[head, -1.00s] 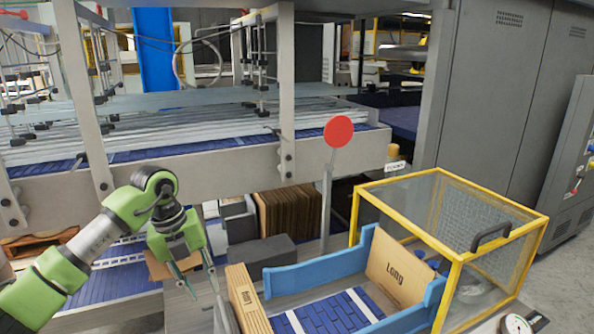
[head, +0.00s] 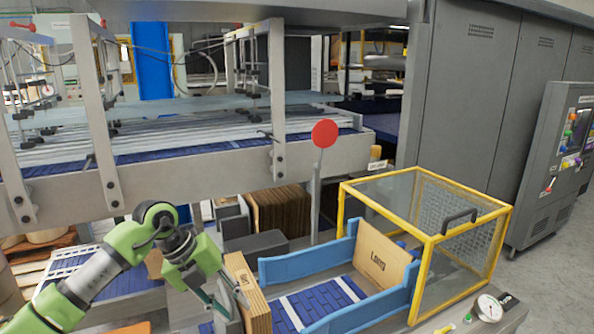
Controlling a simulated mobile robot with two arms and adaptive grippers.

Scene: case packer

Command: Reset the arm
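My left arm comes in from the left with green and grey links. Its green gripper (head: 222,297) points down, with two thin fingers spread apart and nothing visible between them. The gripper is just left of a stack of flat brown cartons (head: 256,303) standing on edge, and one finger overlaps the stack in the picture. I cannot tell whether it touches. My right gripper is not in view.
A blue-walled conveyor (head: 318,262) holds a brown "Long" carton (head: 380,254) at its right end. A yellow-framed clear guard (head: 427,238) stands beside it. A red disc (head: 325,133) on a post is behind. A control panel (head: 556,165) is at the right.

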